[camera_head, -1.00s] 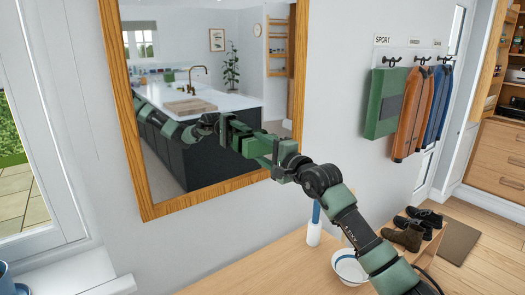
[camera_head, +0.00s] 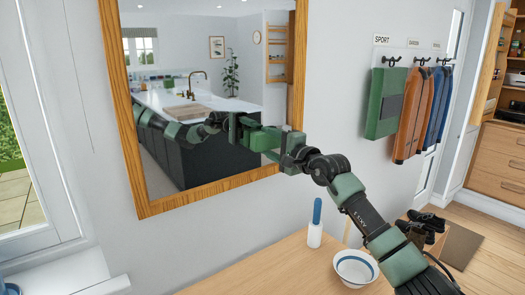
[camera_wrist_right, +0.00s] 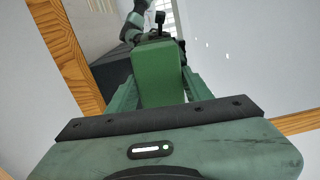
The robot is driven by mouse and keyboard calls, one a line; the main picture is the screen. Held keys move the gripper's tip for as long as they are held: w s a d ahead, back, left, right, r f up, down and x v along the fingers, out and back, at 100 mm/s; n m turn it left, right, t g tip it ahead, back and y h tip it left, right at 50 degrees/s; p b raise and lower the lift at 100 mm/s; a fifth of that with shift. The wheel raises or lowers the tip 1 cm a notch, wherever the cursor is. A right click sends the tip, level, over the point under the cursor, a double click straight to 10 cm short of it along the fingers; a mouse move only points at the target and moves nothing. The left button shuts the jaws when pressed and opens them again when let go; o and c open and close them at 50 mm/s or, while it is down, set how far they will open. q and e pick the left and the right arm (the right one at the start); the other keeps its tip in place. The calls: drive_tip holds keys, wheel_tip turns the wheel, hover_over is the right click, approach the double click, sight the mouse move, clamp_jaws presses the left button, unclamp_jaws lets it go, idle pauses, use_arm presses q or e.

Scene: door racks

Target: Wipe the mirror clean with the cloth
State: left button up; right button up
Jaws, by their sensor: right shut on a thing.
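The mirror (camera_head: 235,85) hangs on the wall in a wooden frame (camera_head: 130,130), left of centre in the head view. Its glass (camera_wrist_right: 245,70) fills much of the right wrist view. My right gripper (camera_head: 262,140) is in front of the lower right part of the glass, shut on a green block-like thing, seemingly the folded cloth (camera_wrist_right: 160,75). The arm's reflection shows to the left, and I cannot tell whether the cloth touches the glass. Small white specks show there, either marks or reflected lights. My left gripper is not in view.
A wooden bench top (camera_head: 270,265) below holds a blue-and-white bottle (camera_head: 315,225) and a white bowl (camera_head: 355,268). A green bag (camera_head: 385,103) and jackets (camera_head: 412,115) hang on hooks at the right. A window (camera_head: 20,150) is at the left.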

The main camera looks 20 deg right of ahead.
sight(259, 144)
drive_tip(key=shift+w+d, duration=0.1)
drive_tip(key=shift+d, duration=0.2)
drive_tip(key=shift+b, duration=0.3)
drive_tip(key=shift+s+a+r+p, duration=0.15)
drive_tip(key=shift+a+p, duration=0.15)
drive_tip(key=shift+a, duration=0.2)
drive_tip(key=shift+s+a+r+p, duration=0.1)
drive_tip(key=shift+a+p, duration=0.2)
drive_tip(key=shift+a, duration=0.2)
drive_tip(key=shift+s+a+f, duration=0.1)
drive_tip(key=shift+s+a, duration=0.1)
drive_tip(key=shift+a, duration=0.3)
drive_tip(key=shift+s+a, duration=0.15)
drive_tip(key=shift+a, duration=0.3)
drive_tip(key=shift+s+d+f, duration=0.1)
drive_tip(key=shift+s+f, duration=0.1)
drive_tip(key=shift+s, duration=0.45)
drive_tip(key=shift+b+v, duration=0.7)
drive_tip(key=shift+v, duration=1.5)
drive_tip(key=shift+d+r, duration=0.15)
